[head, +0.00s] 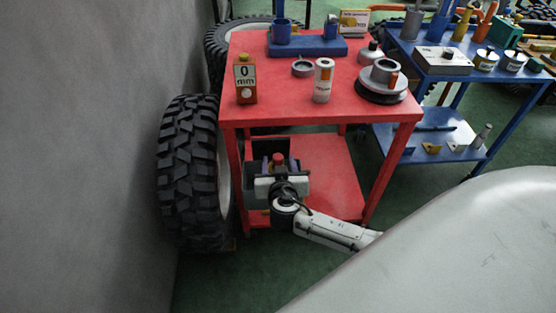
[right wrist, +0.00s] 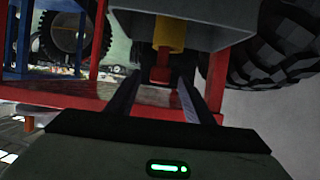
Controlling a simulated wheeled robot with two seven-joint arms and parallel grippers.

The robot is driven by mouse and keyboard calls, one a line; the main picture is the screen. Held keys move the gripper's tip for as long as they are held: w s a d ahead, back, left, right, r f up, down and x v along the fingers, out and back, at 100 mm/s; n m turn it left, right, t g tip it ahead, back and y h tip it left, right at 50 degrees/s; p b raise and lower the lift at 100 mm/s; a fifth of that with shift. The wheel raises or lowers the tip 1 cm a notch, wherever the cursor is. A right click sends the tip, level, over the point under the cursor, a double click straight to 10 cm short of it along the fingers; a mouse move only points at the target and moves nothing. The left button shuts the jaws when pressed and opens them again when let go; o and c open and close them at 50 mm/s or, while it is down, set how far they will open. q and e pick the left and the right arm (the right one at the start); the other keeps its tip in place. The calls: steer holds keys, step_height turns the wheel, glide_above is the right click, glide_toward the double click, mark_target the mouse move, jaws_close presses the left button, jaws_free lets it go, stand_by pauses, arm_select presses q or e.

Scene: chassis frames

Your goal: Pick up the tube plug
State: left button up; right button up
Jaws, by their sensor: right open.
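A red knob-like piece, which looks like the tube plug (right wrist: 160,76), shows in the right wrist view with a yellow collar (right wrist: 170,33) against a grey box (right wrist: 208,14). In the head view the red top of the plug (head: 278,158) shows just beyond my right gripper (head: 277,170), at the lower shelf of the red table. My right gripper also shows in the right wrist view (right wrist: 160,92). Its two fingers are apart, one on each side of the red piece. I cannot tell whether they touch it. My left gripper is not in view.
The red table (head: 285,112) holds a gauge box (head: 245,78), a white can (head: 322,82), metal rings and a blue stand (head: 306,47). Its tabletop edge and legs surround the shelf. A large tyre (head: 185,172) stands close at left, a blue cart (head: 425,75) at right.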

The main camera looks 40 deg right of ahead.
steer(key=shift+w+d+f, duration=0.3)
steer(key=shift+w+d, duration=0.05)
steer(key=shift+w, duration=0.2)
jaws_close()
step_height(320, 180, up, 10)
steer(key=p, duration=0.1)
stand_by(0.3)
